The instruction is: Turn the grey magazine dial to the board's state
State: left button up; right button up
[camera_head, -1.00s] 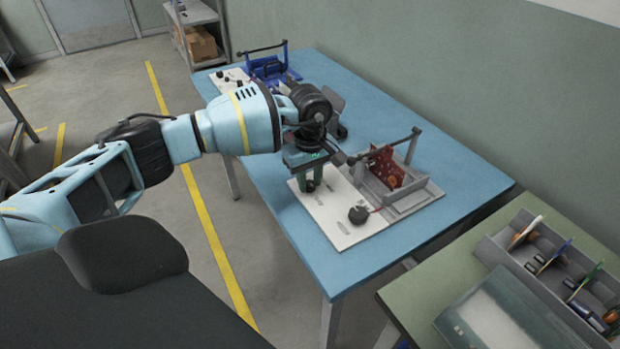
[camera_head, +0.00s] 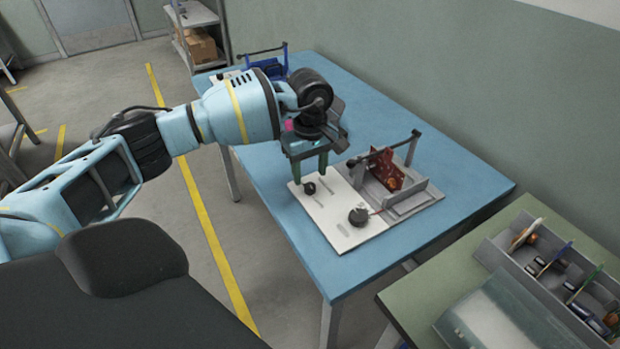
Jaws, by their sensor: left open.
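The grey magazine (camera_head: 402,203) stands on the right part of a white base plate (camera_head: 330,228) and holds a dark red board (camera_head: 385,170). A dark round knob (camera_head: 309,188) is on the plate's left part, with a slot mark beside it. A second dark round knob (camera_head: 358,215) sits nearer the magazine, with a thin red line beside it. My left gripper (camera_head: 310,176) points down, open and empty, just above the first knob. The knobs' pointer settings are too small to read. My right gripper is not in view.
A blue magazine (camera_head: 268,68) stands at the table's far end, partly hidden by my left arm. A grey bin (camera_head: 550,275) with several coloured dividers is on the green table (camera_head: 408,292) at right. The blue table's (camera_head: 450,170) right side is clear.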

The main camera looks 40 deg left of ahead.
aim_at(310, 185)
pick_arm(q)
jog(key=shift+r, duration=2.1)
